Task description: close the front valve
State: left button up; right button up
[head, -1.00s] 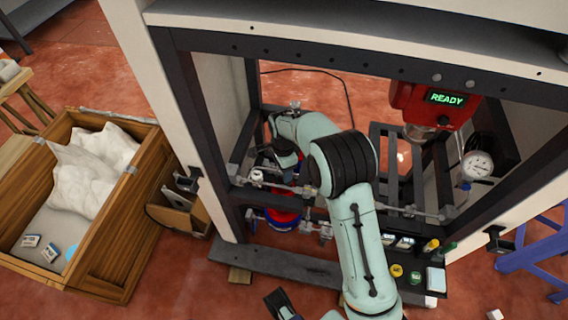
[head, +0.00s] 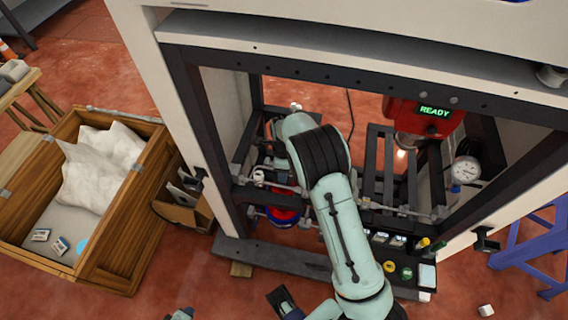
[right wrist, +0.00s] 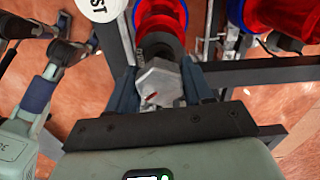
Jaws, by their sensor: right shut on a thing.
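In the right wrist view my right gripper (right wrist: 157,92) is shut on a grey hexagonal metal piece with a small red mark, which I take to be the front valve's handle (right wrist: 160,80). A red ribbed part (right wrist: 160,25) sits directly beyond it. In the head view my right arm reaches into the dark machine frame, and its hand (head: 279,165) is mostly hidden behind the arm links, so the grip does not show there. A dark part of what looks like my left gripper (head: 284,301) shows low at the bottom edge; its jaws are unclear.
A red unit (head: 425,115) reading READY and a gauge (head: 466,170) are at the right. A red and blue part (head: 283,215) sits below the crossbar. A wooden crate (head: 125,255) stands at the left. Grey pipes and other red parts crowd the grip.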

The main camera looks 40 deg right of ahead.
jog(key=m+p, duration=0.2)
jog(key=m, duration=0.1)
jog(key=shift+r+p, duration=0.2)
jog(key=shift+p, duration=0.15)
jog(key=shift+f+m, duration=0.1)
jog(key=shift+m, duration=0.2)
jog(key=shift+f, duration=0.1)
